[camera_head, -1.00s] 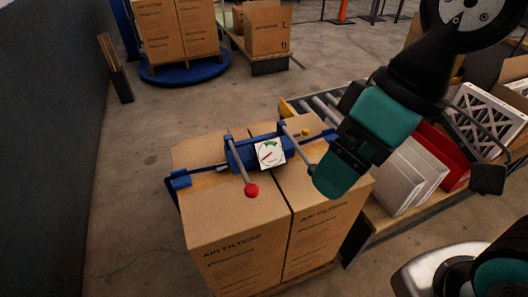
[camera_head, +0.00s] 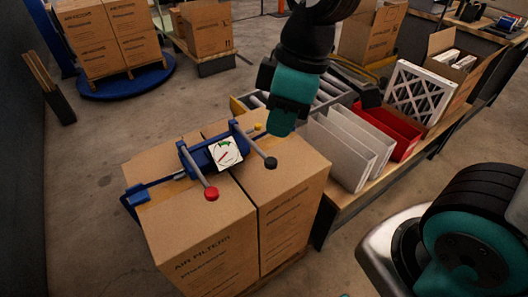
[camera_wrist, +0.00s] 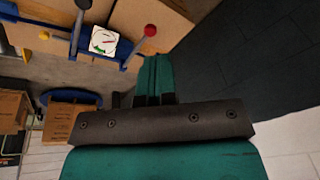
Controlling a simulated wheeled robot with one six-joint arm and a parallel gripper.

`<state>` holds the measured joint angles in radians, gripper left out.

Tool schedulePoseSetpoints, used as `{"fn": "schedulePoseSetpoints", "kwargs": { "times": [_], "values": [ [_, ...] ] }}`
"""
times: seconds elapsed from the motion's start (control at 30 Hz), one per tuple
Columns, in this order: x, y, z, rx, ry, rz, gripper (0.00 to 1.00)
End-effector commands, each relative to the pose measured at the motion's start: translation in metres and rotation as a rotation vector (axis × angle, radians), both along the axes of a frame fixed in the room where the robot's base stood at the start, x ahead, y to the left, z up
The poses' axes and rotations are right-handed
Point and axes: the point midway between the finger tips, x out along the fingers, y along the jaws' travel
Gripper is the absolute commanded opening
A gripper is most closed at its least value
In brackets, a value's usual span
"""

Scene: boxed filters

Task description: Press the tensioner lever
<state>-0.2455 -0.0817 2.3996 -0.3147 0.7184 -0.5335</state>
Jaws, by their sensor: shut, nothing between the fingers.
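The blue tensioner (camera_head: 198,160) lies across the tops of two carton boxes. One grey lever ends in a red knob (camera_head: 211,194), another in a black knob (camera_head: 271,163); a small yellow knob (camera_head: 258,127) sits behind. Its white dial (camera_head: 226,153) has a red needle and a green zone; the dial (camera_wrist: 103,41) and red knob (camera_wrist: 150,30) also show in the wrist view. My gripper (camera_head: 281,124) appears beyond and right of the black knob, apart from it in the picture. Its teal fingers (camera_wrist: 155,68) are together and empty in the wrist view.
The cartons (camera_head: 210,238) stand beside a roller conveyor (camera_head: 320,97). White panels (camera_head: 345,145), a red bin (camera_head: 400,130) and a framed filter (camera_head: 420,92) stand to the right. Stacked cartons on a blue turntable (camera_head: 126,80) are behind.

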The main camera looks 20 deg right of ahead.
Motion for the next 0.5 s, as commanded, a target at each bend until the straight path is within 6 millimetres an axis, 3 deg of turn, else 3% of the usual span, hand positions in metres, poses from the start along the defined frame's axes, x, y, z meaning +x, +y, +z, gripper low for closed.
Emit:
{"fn": "schedulePoseSetpoints", "kwargs": {
  "times": [0.03,0.2,0.33,0.5],
  "values": [
    [0.018,-0.004,-0.008,-0.031,-0.014,0.078,0.0],
    [0.07,-0.022,-0.034,-0.129,-0.061,0.372,0.0],
    [0.099,-0.035,-0.052,-0.188,-0.075,0.559,0.0],
    [0.12,-0.046,-0.068,-0.23,-0.077,0.714,0.0]
  ]
}}
